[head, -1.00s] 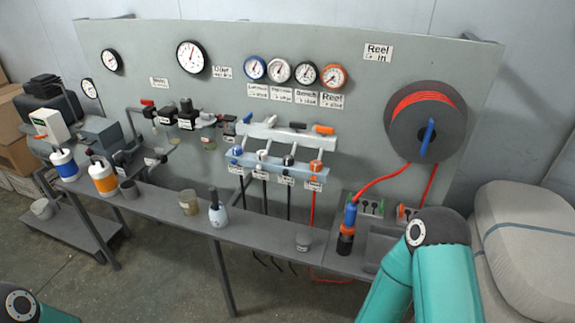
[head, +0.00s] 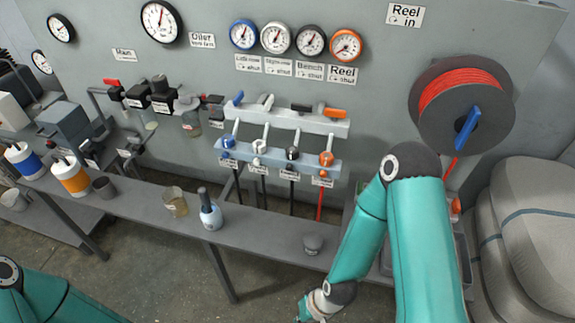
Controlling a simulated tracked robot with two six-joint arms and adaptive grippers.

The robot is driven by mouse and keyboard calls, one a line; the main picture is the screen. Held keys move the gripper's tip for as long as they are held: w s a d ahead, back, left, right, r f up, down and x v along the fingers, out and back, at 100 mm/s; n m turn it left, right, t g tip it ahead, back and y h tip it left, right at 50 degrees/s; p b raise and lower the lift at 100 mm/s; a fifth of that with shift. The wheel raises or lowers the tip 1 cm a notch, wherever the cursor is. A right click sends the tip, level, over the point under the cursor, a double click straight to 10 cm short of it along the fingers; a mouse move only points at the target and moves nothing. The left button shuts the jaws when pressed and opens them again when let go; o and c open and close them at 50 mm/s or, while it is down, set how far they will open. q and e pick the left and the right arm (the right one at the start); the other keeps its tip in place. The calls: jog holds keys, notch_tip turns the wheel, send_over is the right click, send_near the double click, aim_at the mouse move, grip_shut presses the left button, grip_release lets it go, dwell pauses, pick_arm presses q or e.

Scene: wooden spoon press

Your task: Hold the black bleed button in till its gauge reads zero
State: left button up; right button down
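The black knob (head: 292,153) sits on the lower pale blue rail, between the white knob (head: 260,146) and the orange knob (head: 326,159). A dark hose hangs below it. The black-rimmed gauge (head: 311,40) is third in the row of small gauges; its needle seems off to one side, but the reading is too small to tell. A black lever (head: 301,108) lies along the upper rail. My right arm reaches down in front of the bench, right of the knobs, with its wrist at the bottom edge. My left arm shows at lower left. Neither gripper's fingers are visible.
A red hose reel (head: 462,105) is at right. Grey sacks (head: 545,235) stand beside my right arm.

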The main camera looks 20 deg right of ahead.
aim_at(289, 168)
jog(key=w+r+m+t+h+b, duration=0.1)
jog(key=w+r+m+t+b, duration=0.25)
jog(key=w, duration=0.35)
jog(key=w+r+m+t+b, duration=0.3)
jog(key=w+m, duration=0.2)
jog(key=w, duration=0.3)
jog(key=w+r+m+t+b, duration=0.2)
jog(key=r+m, duration=0.3)
jog(key=r, duration=0.3)
jog(key=w+d+r+m+t+h+b, duration=0.1)
jog(key=w+r+m+t+b, duration=0.2)
jog(key=r, duration=0.4)
jog(key=shift+w+r+m+t+h, duration=0.4)
jog(key=shift+w+m, duration=0.3)
jog(key=shift+m, duration=0.35)
jog(key=w+d, duration=0.5)
jog(key=w, duration=0.2)
jog(key=shift+w, duration=0.15)
